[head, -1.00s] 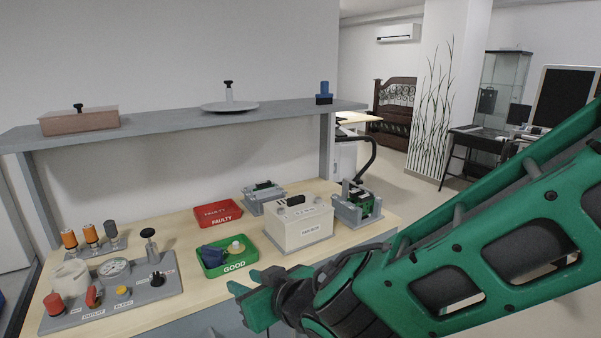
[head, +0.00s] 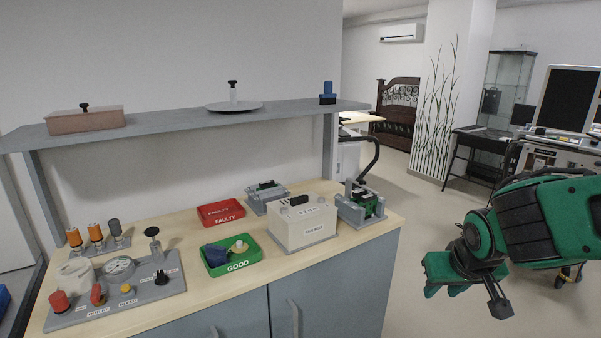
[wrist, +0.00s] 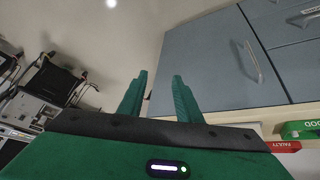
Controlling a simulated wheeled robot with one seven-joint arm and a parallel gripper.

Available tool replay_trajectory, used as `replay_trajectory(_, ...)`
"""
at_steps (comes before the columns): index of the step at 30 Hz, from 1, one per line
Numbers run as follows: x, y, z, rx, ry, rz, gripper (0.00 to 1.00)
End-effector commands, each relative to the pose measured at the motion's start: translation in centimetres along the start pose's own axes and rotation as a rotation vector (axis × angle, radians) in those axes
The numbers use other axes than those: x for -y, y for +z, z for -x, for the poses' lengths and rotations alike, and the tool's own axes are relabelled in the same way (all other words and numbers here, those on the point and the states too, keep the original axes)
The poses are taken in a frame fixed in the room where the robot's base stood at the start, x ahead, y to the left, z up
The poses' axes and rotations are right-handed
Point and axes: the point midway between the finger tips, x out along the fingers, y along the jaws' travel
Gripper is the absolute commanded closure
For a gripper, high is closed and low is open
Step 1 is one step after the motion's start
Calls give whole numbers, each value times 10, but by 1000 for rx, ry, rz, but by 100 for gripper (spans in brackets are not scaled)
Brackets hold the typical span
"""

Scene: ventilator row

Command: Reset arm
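My green and black arm is at the right of the head view, off the bench's right end. In the head view my gripper (head: 448,290) points down and left, over the floor and clear of the bench. In the wrist view its two green fingers (wrist: 159,98) stand apart with nothing between them, so it is open and empty. Beyond the fingers the wrist view shows bare floor and the grey cabinet front (wrist: 205,65).
The bench (head: 195,235) holds a green GOOD tray (head: 240,267) with parts in it, a red FAULTY tray (head: 220,221), a white box (head: 303,230) and a gauge panel (head: 150,292). A shelf (head: 170,117) runs above. A wheeled machine (head: 550,155) stands behind my arm.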

Motion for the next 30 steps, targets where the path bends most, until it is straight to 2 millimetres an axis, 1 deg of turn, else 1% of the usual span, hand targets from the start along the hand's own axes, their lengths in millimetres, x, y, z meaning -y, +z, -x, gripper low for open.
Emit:
replay_trajectory(1, -27, 14, 6, 50, 26, -58, 69)
replay_trajectory(3, -56, 37, 16, 131, 50, -128, 69)
replay_trajectory(5, -78, 58, 26, 198, 64, -189, 69)
replay_trajectory(6, -90, 73, 34, 243, 70, -229, 69)
replay_trajectory(9, -113, 109, 54, 345, 72, -323, 69)
replay_trajectory(10, -117, 118, 60, 372, 70, -347, 69)
replay_trajectory(12, -124, 138, 73, 425, 62, -398, 69)
replay_trajectory(15, -129, 157, 87, 481, 48, -448, 69)
replay_trajectory(18, -128, 168, 95, 512, 39, -476, 69)
replay_trajectory(21, -128, 172, 98, 523, 35, -485, 69)
replay_trajectory(30, -128, 172, 97, 523, 36, -483, 69)
